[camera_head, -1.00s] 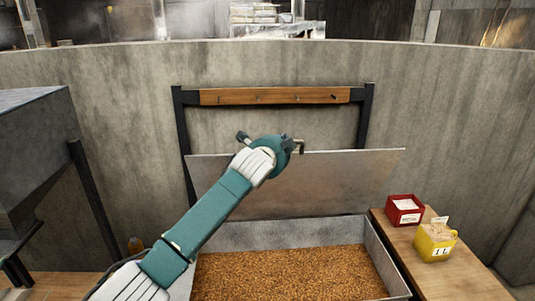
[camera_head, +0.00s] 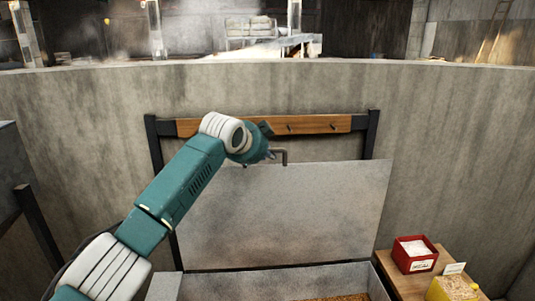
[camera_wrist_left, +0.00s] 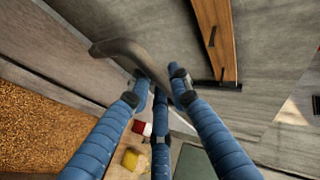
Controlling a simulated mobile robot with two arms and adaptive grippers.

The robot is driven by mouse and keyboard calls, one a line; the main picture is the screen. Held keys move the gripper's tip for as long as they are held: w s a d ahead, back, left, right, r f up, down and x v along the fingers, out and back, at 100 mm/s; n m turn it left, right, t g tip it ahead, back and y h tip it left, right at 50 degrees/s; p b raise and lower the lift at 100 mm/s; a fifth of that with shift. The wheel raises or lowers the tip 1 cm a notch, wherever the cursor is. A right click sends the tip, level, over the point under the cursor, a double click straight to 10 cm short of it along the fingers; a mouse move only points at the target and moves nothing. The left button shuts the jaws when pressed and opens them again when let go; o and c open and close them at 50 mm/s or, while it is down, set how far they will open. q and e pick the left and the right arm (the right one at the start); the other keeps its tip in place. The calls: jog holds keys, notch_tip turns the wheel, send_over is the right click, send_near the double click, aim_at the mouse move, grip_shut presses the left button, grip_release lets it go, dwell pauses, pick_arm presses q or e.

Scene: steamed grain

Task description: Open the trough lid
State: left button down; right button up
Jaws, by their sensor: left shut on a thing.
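The trough lid (camera_head: 290,215) is a grey metal panel standing steeply raised at the back of the trough (camera_head: 240,285). A bent metal handle (camera_head: 284,152) sticks up at its top edge. My left gripper (camera_head: 268,155) is at that handle, its fingers mostly hidden behind the wrist in the head view. In the left wrist view, the blue fingers of my left gripper (camera_wrist_left: 160,85) are closed around the handle (camera_wrist_left: 125,50). Brown grain (camera_wrist_left: 40,115) lies in the trough. My right gripper is not in view.
A wooden rail with pegs (camera_head: 320,124) on dark posts stands behind the lid, before a curved concrete wall (camera_head: 430,120). A red box (camera_head: 415,254) and a yellow box (camera_head: 455,287) stand on a wooden ledge at the right.

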pick_arm(q)
jog(key=shift+r, duration=0.35)
jog(key=c, duration=1.6)
grip_release()
jog(key=shift+o, duration=0.2)
jog(key=shift+s, duration=0.2)
jog(key=v, duration=1.2)
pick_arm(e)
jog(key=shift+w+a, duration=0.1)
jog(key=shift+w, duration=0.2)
pick_arm(q)
jog(key=shift+f, duration=0.1)
